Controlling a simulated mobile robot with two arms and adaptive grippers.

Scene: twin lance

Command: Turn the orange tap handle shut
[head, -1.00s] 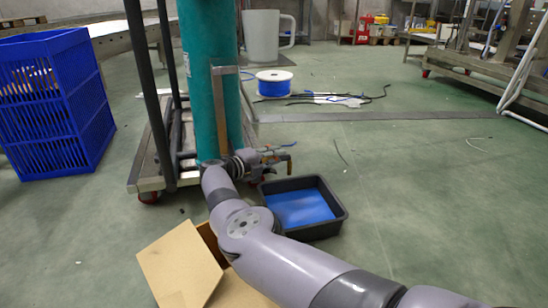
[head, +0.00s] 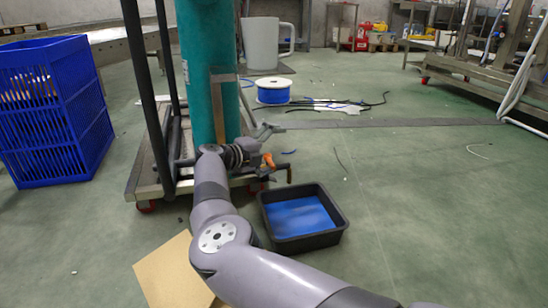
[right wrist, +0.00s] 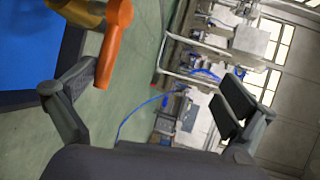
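The orange tap handle (head: 268,159) is small in the head view, beside my right gripper (head: 270,148) and low in front of the teal cylinder (head: 208,75). In the right wrist view the handle (right wrist: 113,45) is large at upper left, joined to a yellow-brown tap part (right wrist: 82,12). My right gripper (right wrist: 160,82) is open, its two fingers wide apart. The handle's lower end is close to the left finger; I cannot tell whether they touch. Nothing is held between the fingers. My left gripper is not in view.
A black tray with a blue inside (head: 318,238) stands on the floor right of the tap. The cylinder stands on a wheeled cart (head: 150,178). A blue crate (head: 55,115) is at left and cardboard (head: 172,275) lies below my arm. The floor at right is mostly clear.

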